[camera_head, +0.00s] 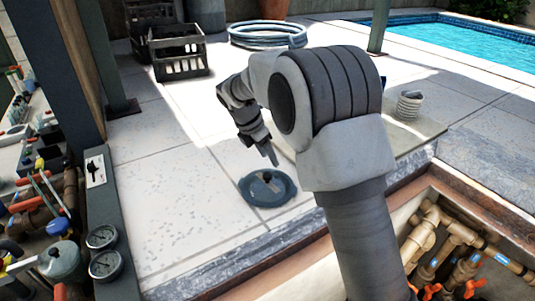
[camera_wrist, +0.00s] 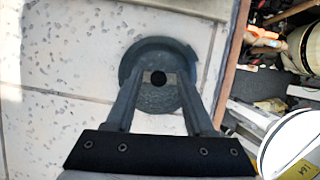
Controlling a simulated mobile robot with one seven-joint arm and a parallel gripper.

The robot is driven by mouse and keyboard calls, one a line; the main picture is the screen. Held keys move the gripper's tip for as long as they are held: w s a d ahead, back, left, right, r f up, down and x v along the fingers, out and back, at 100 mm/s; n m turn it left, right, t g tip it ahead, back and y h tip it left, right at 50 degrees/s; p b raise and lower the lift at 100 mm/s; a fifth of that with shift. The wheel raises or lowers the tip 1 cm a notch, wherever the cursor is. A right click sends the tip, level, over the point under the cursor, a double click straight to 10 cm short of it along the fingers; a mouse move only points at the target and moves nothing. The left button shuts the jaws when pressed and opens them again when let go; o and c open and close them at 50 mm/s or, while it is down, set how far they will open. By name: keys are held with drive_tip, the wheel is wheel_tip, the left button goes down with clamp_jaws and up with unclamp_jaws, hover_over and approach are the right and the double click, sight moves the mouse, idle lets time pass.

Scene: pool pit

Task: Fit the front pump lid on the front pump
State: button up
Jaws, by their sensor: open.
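A round blue-grey lid (camera_head: 268,187) with a small dark knob lies flat on the pale paving, near the pit edge. It also shows in the wrist view (camera_wrist: 160,98), below my gripper, with the knob between the fingertips in the picture. My gripper (camera_head: 272,156) is open and empty, pointing down just above the lid. In the wrist view its two fingers (camera_wrist: 160,80) overlap the lid's sides, and I see no contact. A grey-green rounded housing (camera_head: 62,262) stands among pipes at the lower left. I cannot tell whether it is the front pump.
Two round gauges (camera_head: 104,238) sit by the left ledge. Tools and pipes crowd the left side. A pit with tan pipes and orange valves (camera_head: 432,245) opens at the lower right. Black crates (camera_head: 178,55) and a coiled hose (camera_head: 268,35) stand behind. Paving around the lid is clear.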

sight(267, 175)
wheel_tip(267, 175, down, 5)
drive_tip(key=b, duration=0.4)
drive_tip(key=shift+f, duration=0.15)
wheel_tip(267, 175, down, 2)
drive_tip(key=shift+f+b, duration=0.1)
drive_tip(key=shift+b, duration=0.25)
drive_tip(key=shift+s+f, duration=0.2)
drive_tip(key=shift+f, duration=0.3)
drive_tip(key=shift+c, duration=0.2)
drive_tip(key=shift+s, duration=0.1)
clamp_jaws()
drive_tip(key=shift+w+r+p, duration=0.15)
drive_tip(key=shift+r+p, duration=0.8)
drive_tip(key=shift+r, duration=0.15)
drive_tip(key=shift+w+r+p, duration=0.1)
drive_tip(key=shift+r+p, duration=0.85)
drive_tip(key=shift+r, duration=0.15)
